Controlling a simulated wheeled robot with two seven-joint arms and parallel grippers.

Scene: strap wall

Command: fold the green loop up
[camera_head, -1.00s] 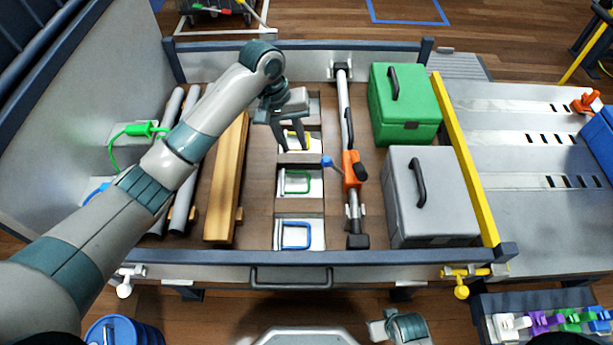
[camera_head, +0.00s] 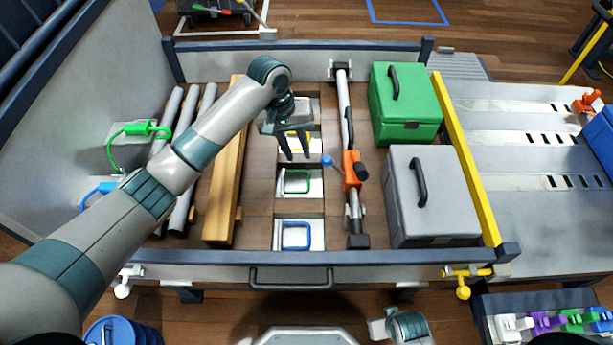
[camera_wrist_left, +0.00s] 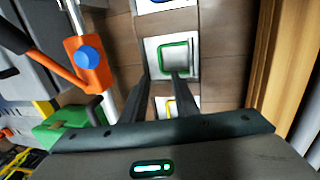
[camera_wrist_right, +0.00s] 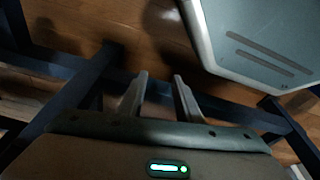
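The green loop (camera_head: 295,181) is a thin U-shaped bar on a pale square plate in the bed floor, between a yellow loop and a blue loop. It also shows in the left wrist view (camera_wrist_left: 176,57), just beyond my fingertips. My left gripper (camera_head: 294,156) is over the yellow loop's plate, pointing down, with its fingers apart and nothing between them; it also shows in the left wrist view (camera_wrist_left: 161,80). My right gripper (camera_wrist_right: 159,78) is low outside the bed, fingers apart and empty.
The yellow loop (camera_head: 304,142) is partly behind my left fingers. The blue loop (camera_head: 296,236) is nearer the front. A bar with an orange clamp (camera_head: 351,168) and blue knob stands right of the loops. A wooden beam (camera_head: 225,185) lies left; green (camera_head: 410,125) and grey cases (camera_head: 445,215) lie right.

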